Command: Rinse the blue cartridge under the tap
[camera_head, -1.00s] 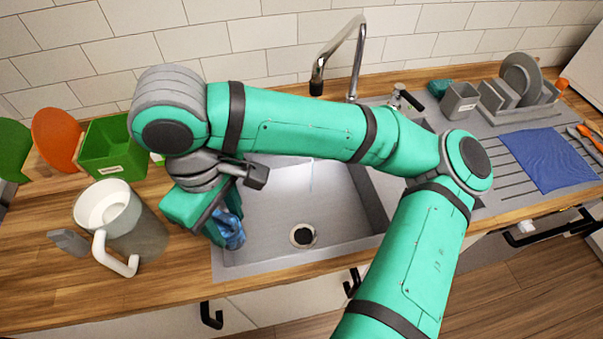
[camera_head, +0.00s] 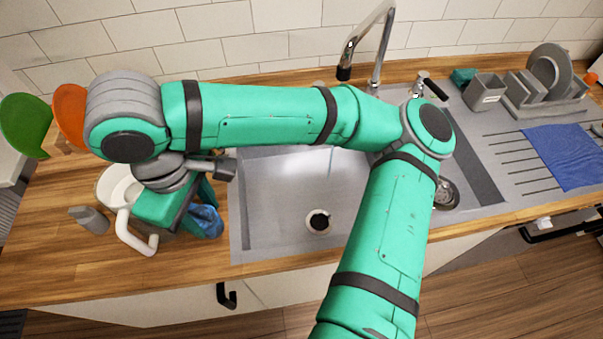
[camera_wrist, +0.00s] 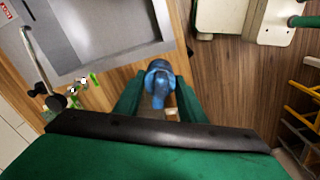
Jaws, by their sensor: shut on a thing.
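The blue cartridge (camera_head: 207,219) is held in my gripper (camera_head: 197,220), left of the sink and over or near the wooden counter. In the wrist view the blue cartridge (camera_wrist: 159,80) sits between the two green fingers of my gripper (camera_wrist: 158,92), which are shut on it. The sink (camera_head: 285,200) has a round drain and lies to the right of my gripper. The tap (camera_head: 384,45) arches up behind the sink, its dark spout end over the back of my arm. A tap lever (camera_head: 432,88) stands to its right. Part of the basin is hidden by my arm.
A white-handled jug (camera_head: 122,228) stands close left of my gripper, partly covered by it. A small grey object (camera_head: 89,219) lies beside it. Orange (camera_head: 70,112) and green (camera_head: 25,122) curved pieces stand at the left. A blue cloth (camera_head: 567,155) and dish rack (camera_head: 545,100) are at the right.

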